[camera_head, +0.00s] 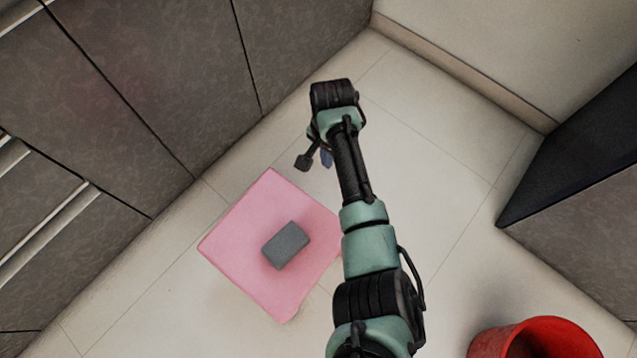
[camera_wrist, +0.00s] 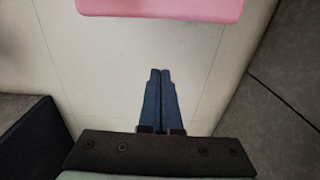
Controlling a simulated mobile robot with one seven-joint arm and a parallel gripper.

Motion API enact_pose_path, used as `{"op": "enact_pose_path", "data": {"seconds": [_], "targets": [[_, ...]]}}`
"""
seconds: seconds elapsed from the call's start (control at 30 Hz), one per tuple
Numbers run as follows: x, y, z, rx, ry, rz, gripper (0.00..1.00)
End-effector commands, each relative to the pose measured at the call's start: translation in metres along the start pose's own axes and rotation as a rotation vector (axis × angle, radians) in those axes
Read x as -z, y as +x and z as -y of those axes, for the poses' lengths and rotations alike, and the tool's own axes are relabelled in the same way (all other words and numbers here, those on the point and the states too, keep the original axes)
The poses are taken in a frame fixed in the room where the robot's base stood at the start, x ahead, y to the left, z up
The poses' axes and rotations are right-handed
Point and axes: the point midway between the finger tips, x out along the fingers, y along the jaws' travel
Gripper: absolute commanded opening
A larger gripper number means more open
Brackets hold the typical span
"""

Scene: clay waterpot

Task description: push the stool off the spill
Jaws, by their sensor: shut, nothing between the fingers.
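A pink square slab (camera_head: 240,225), which looks like the top of the stool, is left of my arm in the head view. Its legs do not show. A dark grey block (camera_head: 287,245) lies on it. In the wrist view one edge of the pink top (camera_wrist: 160,7) shows at the upper border. My gripper (camera_head: 327,160) is beyond the far corner of the stool, over bare floor and apart from it. In the wrist view its blue fingers (camera_wrist: 160,72) are together and empty. I cannot make out the spill clearly; faint brownish shading shows beside the stool's near-left side.
Dark cabinets (camera_head: 150,90) run along the left and back. A pale wall (camera_head: 500,45) is at the upper right, with a dark cabinet (camera_head: 580,190) below it. A red bucket (camera_head: 535,340) stands at the lower right.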

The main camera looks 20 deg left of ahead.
Motion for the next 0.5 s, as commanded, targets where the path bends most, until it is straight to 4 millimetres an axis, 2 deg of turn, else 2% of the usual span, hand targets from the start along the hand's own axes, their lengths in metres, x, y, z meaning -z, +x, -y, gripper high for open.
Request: {"op": "enact_pose_path", "data": {"seconds": [0.03, 0.27, 0.5], "targets": [[-0.003, 0.014, -0.007, -0.020, 0.011, 0.015, 0.00], [-0.008, 0.031, -0.015, -0.044, 0.026, 0.035, 0.00], [-0.009, 0.071, -0.016, -0.043, 0.024, 0.033, 0.00]]}}
